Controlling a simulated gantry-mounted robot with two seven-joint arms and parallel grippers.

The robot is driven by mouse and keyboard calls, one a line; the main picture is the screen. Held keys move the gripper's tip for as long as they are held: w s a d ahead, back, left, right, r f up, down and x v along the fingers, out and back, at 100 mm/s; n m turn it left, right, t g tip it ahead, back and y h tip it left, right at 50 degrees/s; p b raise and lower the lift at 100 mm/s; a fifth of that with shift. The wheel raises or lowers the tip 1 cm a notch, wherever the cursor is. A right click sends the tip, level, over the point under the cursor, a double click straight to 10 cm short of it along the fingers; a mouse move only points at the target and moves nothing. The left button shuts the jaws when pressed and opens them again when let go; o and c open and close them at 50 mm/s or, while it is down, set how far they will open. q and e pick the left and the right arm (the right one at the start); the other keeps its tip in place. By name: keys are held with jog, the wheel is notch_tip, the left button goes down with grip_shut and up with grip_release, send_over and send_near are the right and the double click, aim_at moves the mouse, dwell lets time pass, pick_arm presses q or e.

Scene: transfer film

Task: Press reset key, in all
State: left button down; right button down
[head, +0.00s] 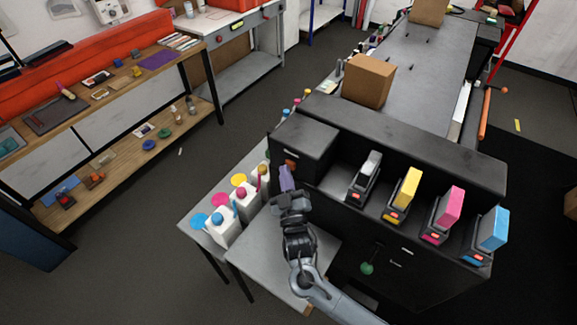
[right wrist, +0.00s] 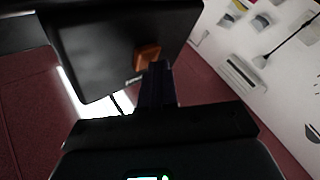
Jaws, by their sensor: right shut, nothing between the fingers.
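An orange key (head: 291,165), which I take for the reset key, sits on the front of a dark box (head: 305,135) at the left end of the black machine. My right gripper (head: 286,179) is shut and empty, its fingertips just in front of and below the key. In the right wrist view the orange key (right wrist: 147,54) is at the upper middle, on the dark box face. The shut fingers (right wrist: 158,82) point up at it and cover its lower right edge. I cannot tell whether they touch. My left gripper is not in view.
Black, yellow, magenta and cyan cartridges (head: 408,188) stand in a row of slots right of the gripper. A green knob (head: 367,268) hangs on the machine's front.

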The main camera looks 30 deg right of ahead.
jog(key=shift+s+a, duration=0.4)
jog(key=shift+a, duration=0.3)
jog(key=shift+a+p, duration=0.1)
jog(key=shift+p, duration=0.2)
jog(key=shift+s+a+p, duration=0.15)
jog(key=shift+s+a, duration=0.3)
jog(key=shift+a, duration=0.25)
jog(key=shift+s+a+p, duration=0.15)
jog(key=shift+s+a, duration=0.25)
jog(key=shift+a, duration=0.3)
jog(key=shift+s+a+p, duration=0.15)
jog(key=shift+s+a, duration=0.3)
jog(key=shift+a, duration=0.25)
